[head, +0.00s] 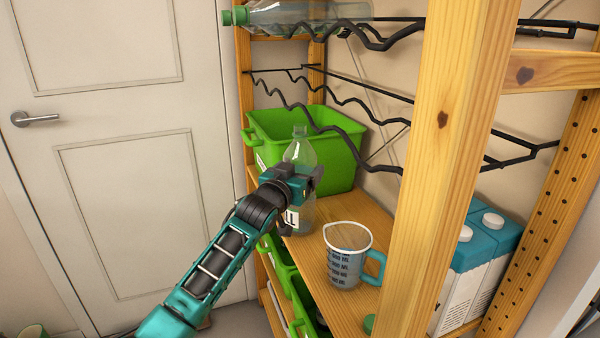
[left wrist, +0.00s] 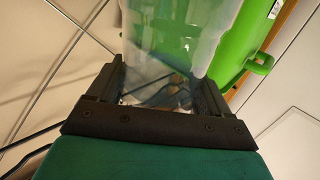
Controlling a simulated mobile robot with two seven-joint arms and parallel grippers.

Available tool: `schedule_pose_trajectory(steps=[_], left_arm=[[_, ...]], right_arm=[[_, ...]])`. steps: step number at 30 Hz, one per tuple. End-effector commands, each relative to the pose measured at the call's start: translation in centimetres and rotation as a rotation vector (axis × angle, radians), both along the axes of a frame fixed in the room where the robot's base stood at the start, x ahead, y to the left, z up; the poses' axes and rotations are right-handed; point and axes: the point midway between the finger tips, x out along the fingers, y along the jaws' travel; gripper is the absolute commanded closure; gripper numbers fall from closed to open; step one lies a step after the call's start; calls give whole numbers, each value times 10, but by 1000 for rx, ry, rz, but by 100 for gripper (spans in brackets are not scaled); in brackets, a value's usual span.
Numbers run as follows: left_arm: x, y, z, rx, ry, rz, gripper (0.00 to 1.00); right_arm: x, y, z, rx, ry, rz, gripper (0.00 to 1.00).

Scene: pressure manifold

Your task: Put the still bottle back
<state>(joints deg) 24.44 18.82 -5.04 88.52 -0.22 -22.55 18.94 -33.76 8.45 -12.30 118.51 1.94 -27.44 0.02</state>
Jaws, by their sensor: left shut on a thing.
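The still bottle (head: 299,153) is clear plastic with a white label bearing dark letters, partly hidden by the gripper. It stands upright at the shelf's front edge, in front of the green bin; I cannot tell whether its base touches the board. My left gripper (head: 305,180) is shut around its middle. In the left wrist view the clear bottle (left wrist: 175,45) is between the two fingers (left wrist: 165,95). Another clear bottle (head: 300,14) with a green cap lies on its side on the upper black wire rack (head: 385,42). My right gripper is in neither view.
A green bin (head: 345,160) stands behind the bottle. A measuring jug (head: 345,262) with a teal handle stands to the right on the wooden shelf (head: 372,212). A wooden post (head: 440,150) and lower wire rack (head: 345,98) are close by. Cartons (head: 478,262) stand at right.

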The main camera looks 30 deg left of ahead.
Motion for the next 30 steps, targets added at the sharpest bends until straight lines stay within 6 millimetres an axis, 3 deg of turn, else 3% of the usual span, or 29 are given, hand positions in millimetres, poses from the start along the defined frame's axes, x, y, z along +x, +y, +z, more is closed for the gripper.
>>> schedule_pose_trajectory(steps=[12,13,19,30], left_arm=[[0,0,0,0,-9,0,100],[0,0,-4,-1,0,1,20],[0,0,-3,0,0,1,1],[-5,0,0,0,0,0,0]], right_arm=[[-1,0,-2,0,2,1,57],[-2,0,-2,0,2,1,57],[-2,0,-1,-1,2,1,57],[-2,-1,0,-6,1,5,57]])
